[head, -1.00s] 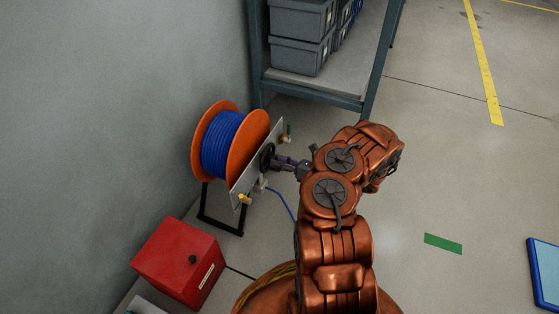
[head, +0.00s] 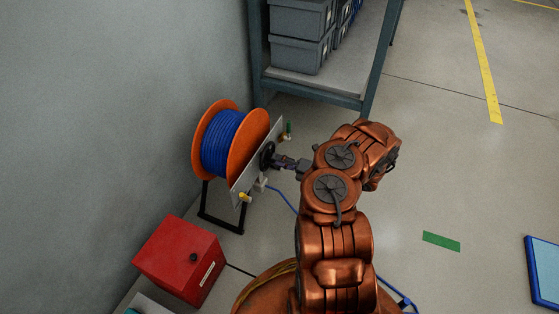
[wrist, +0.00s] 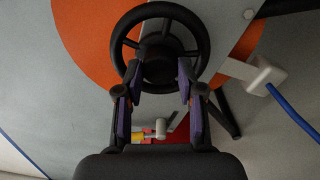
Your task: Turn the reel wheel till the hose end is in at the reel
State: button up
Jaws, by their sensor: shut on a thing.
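The reel (head: 223,142) has orange flanges and is wound with blue hose. It stands against the wall on a black frame. The black reel wheel (head: 267,156) is on the reel's grey side plate (head: 243,187); it also shows in the wrist view (wrist: 203,48). My gripper (wrist: 159,78) reaches the wheel from the front, its fingers on both sides of the hub, shut on it. The blue hose (head: 283,199) leaves a pale guide block (wrist: 262,73), runs to the floor and passes behind my arm. A blue piece of hose (head: 400,297) shows at the bottom; I cannot tell whether it is the end.
A red box (head: 180,262) stands on the left. A shelf with grey bins (head: 301,55) is behind the reel. A yellow fitting (head: 244,196) and a green one (head: 288,128) sit on the plate. The floor on the right is mostly clear.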

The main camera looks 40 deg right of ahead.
jog(key=shift+m, duration=0.5)
jog(key=o, duration=1.1)
jog(key=shift+o, duration=0.2)
jog(key=shift+s+d, duration=0.1)
jog(key=v, duration=1.1)
jog(key=shift+s+d, duration=0.2)
jog(key=shift+s, duration=0.15)
